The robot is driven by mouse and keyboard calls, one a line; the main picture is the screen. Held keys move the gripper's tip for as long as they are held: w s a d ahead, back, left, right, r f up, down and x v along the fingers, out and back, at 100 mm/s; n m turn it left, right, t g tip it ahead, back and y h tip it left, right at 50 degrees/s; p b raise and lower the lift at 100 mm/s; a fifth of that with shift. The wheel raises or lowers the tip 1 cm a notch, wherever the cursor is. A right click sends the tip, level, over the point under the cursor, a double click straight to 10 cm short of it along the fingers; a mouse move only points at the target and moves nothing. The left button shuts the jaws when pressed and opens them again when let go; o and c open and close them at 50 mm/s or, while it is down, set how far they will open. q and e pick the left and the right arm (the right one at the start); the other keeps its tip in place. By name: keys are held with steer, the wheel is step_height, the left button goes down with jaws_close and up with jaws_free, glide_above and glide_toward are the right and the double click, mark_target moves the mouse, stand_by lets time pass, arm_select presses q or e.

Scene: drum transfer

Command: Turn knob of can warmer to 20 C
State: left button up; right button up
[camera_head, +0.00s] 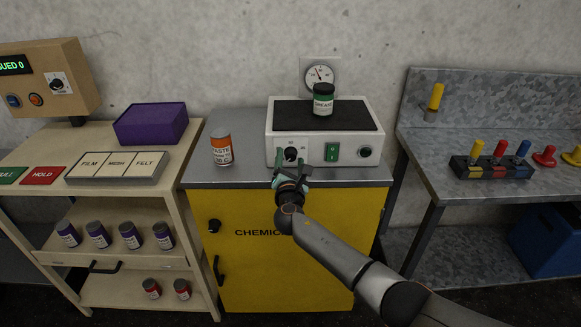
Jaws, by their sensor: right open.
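The can warmer (273,131) is a white box with a black top plate, standing on the grey top of a yellow cabinet. Its black knob (290,153) is on the left of the front panel, with small marks around it too fine to read. A green switch (332,152) and a dark round part (365,152) sit to the right. A green-labelled can (323,99) stands upright on the plate. My right gripper (290,169) is open just below and in front of the knob. I cannot tell whether its fingers touch it. My left gripper is not in view.
An orange paste can (221,149) stands left of the warmer. A round gauge (319,75) is on the wall behind. A cream cart (150,193) with cans and a purple box (151,123) stands left. A metal bench (425,160) with coloured pieces stands right.

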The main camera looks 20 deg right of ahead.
steer(key=v, duration=1.2)
steer(key=shift+s+p, duration=0.2)
steer(key=shift+p, duration=0.25)
steer(key=s+a+f+m+g+y, duration=0.1)
steer(key=s+f+m+g+y, duration=0.15)
steer(key=s+f+m, duration=0.5)
steer(key=s+f+m+g+y, duration=0.25)
steer(key=s+f, duration=0.25)
steer(key=f, duration=0.5)
steer(key=s+f+m+g+y, duration=0.1)
steer(key=s+f+m, duration=0.2)
steer(key=s+m, duration=0.4)
steer(key=s+f+m+g+y, duration=0.1)
steer(key=s+f+m, duration=0.2)
steer(key=s+m, duration=0.4)
steer(key=s+d, duration=0.1)
steer(key=s, duration=0.3)
steer(key=shift+g+y, duration=0.3)
